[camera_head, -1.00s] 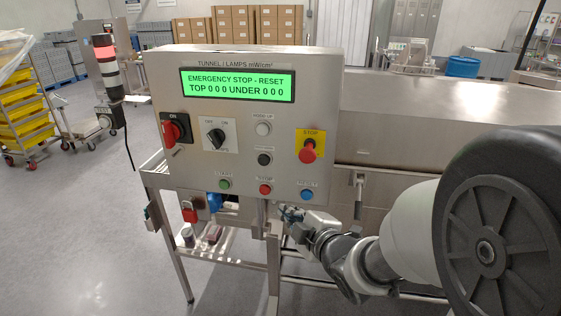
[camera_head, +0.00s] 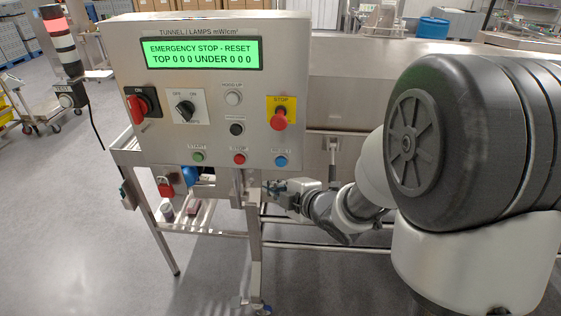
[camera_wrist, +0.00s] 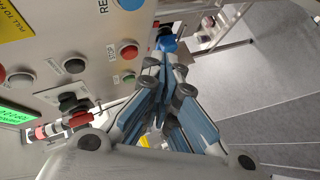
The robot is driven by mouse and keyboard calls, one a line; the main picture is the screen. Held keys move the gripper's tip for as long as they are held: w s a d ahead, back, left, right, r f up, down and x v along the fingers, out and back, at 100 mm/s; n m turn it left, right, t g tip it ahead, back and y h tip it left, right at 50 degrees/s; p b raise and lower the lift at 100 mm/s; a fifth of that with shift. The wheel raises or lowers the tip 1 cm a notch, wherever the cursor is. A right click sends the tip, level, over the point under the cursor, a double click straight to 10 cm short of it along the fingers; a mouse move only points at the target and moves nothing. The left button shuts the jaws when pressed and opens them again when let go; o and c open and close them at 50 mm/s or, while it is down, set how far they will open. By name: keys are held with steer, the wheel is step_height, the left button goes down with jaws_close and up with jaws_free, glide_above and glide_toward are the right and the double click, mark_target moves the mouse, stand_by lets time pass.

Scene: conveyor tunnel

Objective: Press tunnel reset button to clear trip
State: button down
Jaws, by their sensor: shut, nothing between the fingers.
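The blue reset button (camera_head: 281,160) is at the lower right of the steel control panel (camera_head: 215,110). It also shows at the top edge of the wrist view (camera_wrist: 130,4). The panel's green display (camera_head: 202,53) reads "EMERGENCY STOP - RESET". The red-and-yellow stop knob (camera_head: 279,120) sits above the reset button. My gripper (camera_head: 268,188) is shut and empty, below the panel's lower edge and just under the reset button in the head view. In the wrist view its blue-grey fingers (camera_wrist: 165,75) are together, apart from the buttons.
A green start button (camera_head: 198,157) and a red stop button (camera_head: 239,159) sit left of the reset button. The panel's metal frame and a lower shelf (camera_head: 195,222) stand below. The steel tunnel (camera_head: 365,85) lies right. A stack light (camera_head: 60,40) glows red.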

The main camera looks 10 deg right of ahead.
steer(key=w+d+p, duration=0.1)
steer(key=w+d, duration=0.1)
steer(key=w, duration=0.3)
steer(key=shift+w, duration=0.35)
steer(key=shift+w, duration=0.1)
stand_by(1.1)
steer(key=shift+w, duration=0.3)
steer(key=shift+w+d, duration=0.25)
steer(key=shift+w, duration=0.3)
stand_by(0.9)
steer(key=shift+s, duration=0.1)
steer(key=shift+s+a+b, duration=0.3)
steer(key=shift+s+b, duration=0.2)
steer(key=shift+s, duration=0.35)
steer(key=s, duration=0.1)
steer(key=s+a+b, duration=0.1)
steer(key=s, duration=0.1)
steer(key=s+b, duration=0.1)
steer(key=shift+s+a, duration=0.3)
steer(key=shift+s, duration=0.1)
